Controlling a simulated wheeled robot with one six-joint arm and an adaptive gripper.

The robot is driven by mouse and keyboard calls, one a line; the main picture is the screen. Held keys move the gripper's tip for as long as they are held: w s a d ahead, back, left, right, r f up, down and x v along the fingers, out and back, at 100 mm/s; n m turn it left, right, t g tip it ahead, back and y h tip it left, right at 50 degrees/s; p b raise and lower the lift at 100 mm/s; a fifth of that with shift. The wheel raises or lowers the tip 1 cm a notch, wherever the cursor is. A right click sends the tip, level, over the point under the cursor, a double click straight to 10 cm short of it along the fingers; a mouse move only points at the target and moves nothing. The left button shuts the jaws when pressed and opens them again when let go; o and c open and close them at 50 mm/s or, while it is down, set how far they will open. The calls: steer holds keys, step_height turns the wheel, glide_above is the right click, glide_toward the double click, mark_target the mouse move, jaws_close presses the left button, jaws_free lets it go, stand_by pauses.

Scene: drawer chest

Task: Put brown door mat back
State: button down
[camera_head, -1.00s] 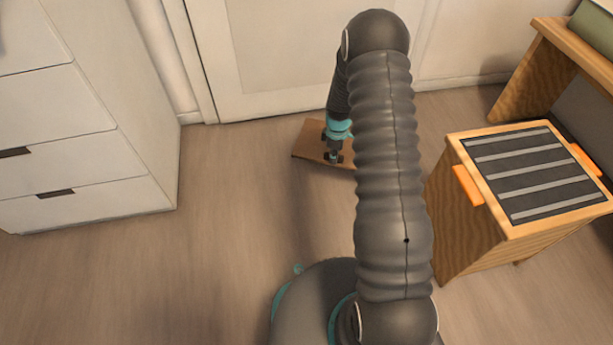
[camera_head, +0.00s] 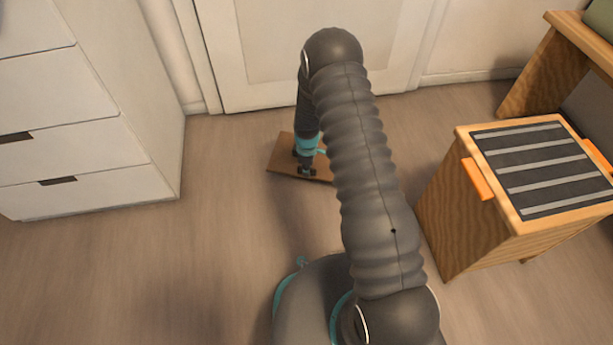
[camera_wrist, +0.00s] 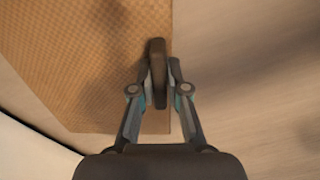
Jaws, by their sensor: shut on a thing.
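The brown door mat (camera_head: 281,159) is a thin flat board-like piece, at floor level in front of the white door. My gripper (camera_head: 306,172) points down over it, near its front edge. In the wrist view the mat (camera_wrist: 85,50) fills much of the left side, with a woven texture. There my gripper (camera_wrist: 158,80) is shut on a dark brown upright piece (camera_wrist: 157,62) at the mat's right edge. My arm hides the mat's right part in the head view. I cannot tell whether the mat touches the floor.
A white drawer chest (camera_head: 75,125) stands at the left. A wooden box with a dark striped top (camera_head: 455,212) and orange handles stands at the right, beside a wooden bench (camera_head: 535,78). A white door (camera_head: 240,75) is behind. Floor between chest and mat is clear.

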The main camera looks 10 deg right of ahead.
steer(key=shift+f+b, duration=0.3)
steer(key=shift+f, duration=1.65)
steer(key=c, duration=1.2)
jaws_free()
steer(key=shift+f, duration=0.1)
